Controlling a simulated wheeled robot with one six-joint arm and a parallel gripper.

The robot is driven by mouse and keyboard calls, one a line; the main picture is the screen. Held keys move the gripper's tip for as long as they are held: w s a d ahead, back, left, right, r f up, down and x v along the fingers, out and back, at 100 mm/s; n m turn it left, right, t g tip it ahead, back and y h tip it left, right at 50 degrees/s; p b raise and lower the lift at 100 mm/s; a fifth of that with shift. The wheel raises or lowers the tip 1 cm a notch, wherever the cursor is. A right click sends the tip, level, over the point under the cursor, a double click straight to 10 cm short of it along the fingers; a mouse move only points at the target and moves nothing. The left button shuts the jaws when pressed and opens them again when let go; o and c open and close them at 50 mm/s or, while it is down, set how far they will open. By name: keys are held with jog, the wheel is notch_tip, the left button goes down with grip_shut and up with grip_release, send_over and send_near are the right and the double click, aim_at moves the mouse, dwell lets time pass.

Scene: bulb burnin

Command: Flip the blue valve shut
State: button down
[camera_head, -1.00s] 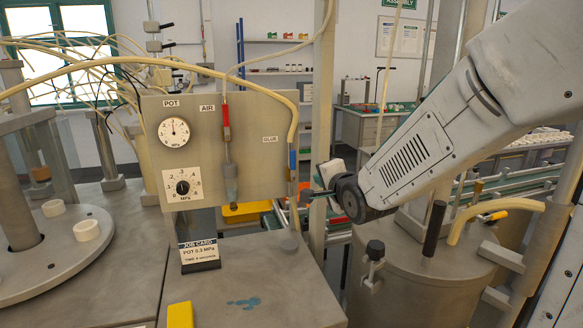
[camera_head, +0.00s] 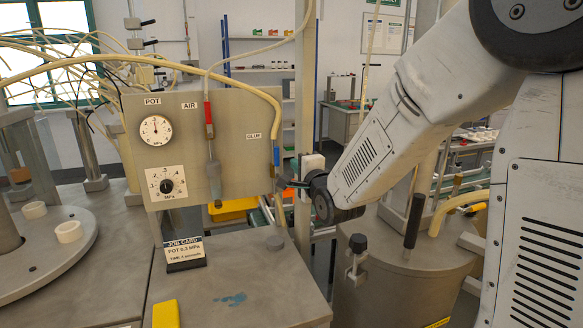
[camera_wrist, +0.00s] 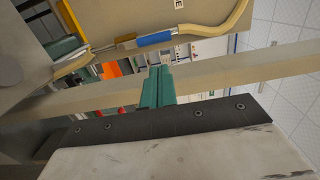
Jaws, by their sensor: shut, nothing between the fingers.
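The blue valve (camera_head: 276,153) is on the glue line at the right edge of the grey panel (camera_head: 225,150), under the GLUE label. Its blue part lies in line with the hose, and it also shows in the wrist view (camera_wrist: 155,40) with a brass-coloured piece beside it. My gripper (camera_head: 285,183) is just below and right of the valve in the head view. In the wrist view my teal fingers (camera_wrist: 157,75) are together and empty, pointing toward the blue part with a visible gap. I cannot tell the depth of that gap.
A red valve (camera_head: 208,120) hangs on the air line left of the blue one. A metal post (camera_head: 304,110) stands close behind my gripper. The job card (camera_head: 185,252) and a yellow block (camera_head: 165,314) are on the bench below. A pot (camera_head: 400,262) stands at right.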

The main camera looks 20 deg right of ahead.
aim_at(277, 156)
jog(key=w, duration=0.7)
jog(key=shift+a, duration=0.15)
jog(key=shift+w, duration=0.1)
